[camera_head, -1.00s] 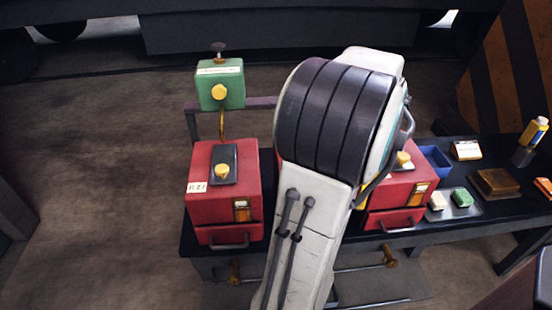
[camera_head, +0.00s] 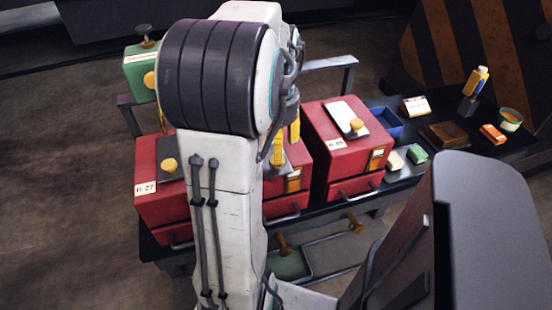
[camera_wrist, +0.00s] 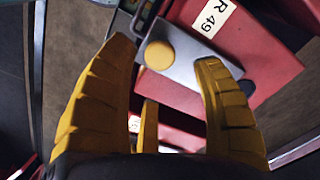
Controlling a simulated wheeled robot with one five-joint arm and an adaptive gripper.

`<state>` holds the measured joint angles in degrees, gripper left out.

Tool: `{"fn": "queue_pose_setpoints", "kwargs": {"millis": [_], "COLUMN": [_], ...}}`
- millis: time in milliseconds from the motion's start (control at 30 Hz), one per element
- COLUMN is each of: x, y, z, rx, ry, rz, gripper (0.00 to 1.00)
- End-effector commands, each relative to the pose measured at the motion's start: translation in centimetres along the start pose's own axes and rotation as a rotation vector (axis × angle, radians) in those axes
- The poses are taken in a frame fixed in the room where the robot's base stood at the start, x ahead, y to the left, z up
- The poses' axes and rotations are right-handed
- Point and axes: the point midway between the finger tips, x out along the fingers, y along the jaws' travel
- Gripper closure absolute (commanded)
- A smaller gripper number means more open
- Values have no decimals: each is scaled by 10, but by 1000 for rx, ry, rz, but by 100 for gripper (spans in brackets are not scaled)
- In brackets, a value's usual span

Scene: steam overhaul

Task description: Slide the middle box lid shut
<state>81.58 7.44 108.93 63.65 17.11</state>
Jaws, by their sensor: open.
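The middle red box (camera_head: 290,186) is partly hidden behind my arm in the head view. In the wrist view it carries the label R 49 (camera_wrist: 214,18). Its grey lid plate (camera_wrist: 190,68) with a round yellow knob (camera_wrist: 160,55) lies on top. A dark patch shows at the plate's end by the right finger; I cannot tell how far the lid is open. My gripper (camera_wrist: 164,50) is open, with its yellow fingers on either side of the knob in the picture. Contact cannot be told. In the head view the yellow fingers (camera_head: 286,143) are above the middle box.
The left red box (camera_head: 160,205) and right red box (camera_head: 345,150) stand close on either side. A green box (camera_head: 140,78) stands behind at left. A blue bin (camera_head: 387,124), soap-like blocks and a brown block (camera_head: 445,135) lie on the bench to the right.

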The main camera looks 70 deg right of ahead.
Motion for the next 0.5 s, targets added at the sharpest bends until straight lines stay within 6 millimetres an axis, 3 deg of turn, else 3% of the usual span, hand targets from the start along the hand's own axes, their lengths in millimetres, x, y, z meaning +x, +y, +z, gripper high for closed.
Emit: {"fn": "queue_pose_setpoints", "kwargs": {"millis": [200, 500], "x": [29, 48], "y": [0, 0], "z": [1, 0], "rx": [-1, -1], "ry": [-2, 0], "rz": [1, 0], "gripper": [39, 39]}}
